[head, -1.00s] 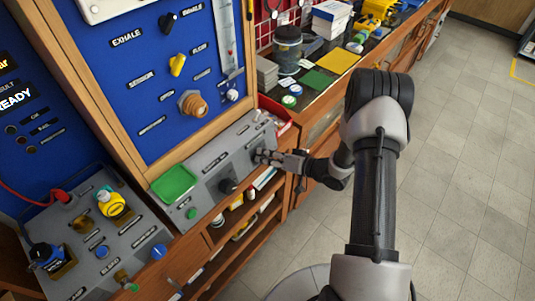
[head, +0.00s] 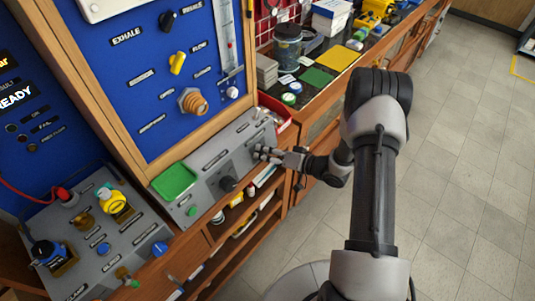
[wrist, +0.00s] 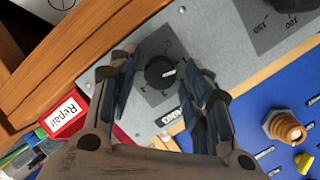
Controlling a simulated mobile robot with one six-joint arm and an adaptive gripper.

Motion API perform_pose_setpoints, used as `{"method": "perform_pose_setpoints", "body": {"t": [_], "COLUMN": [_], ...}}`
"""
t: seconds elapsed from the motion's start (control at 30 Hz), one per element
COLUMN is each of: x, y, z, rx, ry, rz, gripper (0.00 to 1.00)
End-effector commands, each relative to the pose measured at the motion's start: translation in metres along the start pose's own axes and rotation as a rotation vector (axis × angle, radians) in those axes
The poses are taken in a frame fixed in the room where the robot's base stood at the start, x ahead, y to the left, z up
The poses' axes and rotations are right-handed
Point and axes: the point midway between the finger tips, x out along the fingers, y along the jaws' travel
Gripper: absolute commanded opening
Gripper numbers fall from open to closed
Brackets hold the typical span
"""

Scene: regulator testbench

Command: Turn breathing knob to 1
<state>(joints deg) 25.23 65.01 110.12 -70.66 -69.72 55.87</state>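A round black knob (wrist: 160,72) with a white pointer mark sits on a dark grey dial plate in the wrist view. The pointer faces right in that view. The dial's small marks are too blurred to read surely. My gripper (wrist: 162,84) is open, with one finger on each side of the knob and visible gaps between. Whether this is the breathing knob cannot be read.
Another black knob (head: 227,184) and a green pad (head: 174,181) are on the same panel. The blue upright board (head: 150,90) with a brass fitting (head: 192,103) rises behind. A red box marked Repair (wrist: 65,115) lies near my gripper.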

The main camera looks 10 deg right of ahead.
Motion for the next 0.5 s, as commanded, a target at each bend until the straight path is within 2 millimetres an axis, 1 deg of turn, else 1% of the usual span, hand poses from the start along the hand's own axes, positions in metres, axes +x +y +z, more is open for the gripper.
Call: {"method": "perform_pose_setpoints", "body": {"t": [0.33,0.43,0.5], "x": [-0.001,-0.008,-0.019], "y": [0.0,0.0,0.001], "z": [0.0,-0.001,-0.001], "rx": [0.0,0.0,0.0], "ry": [0.0,0.001,0.003], "rz": [0.0,0.002,0.002], "gripper": [0.49,0.49,0.49]}}
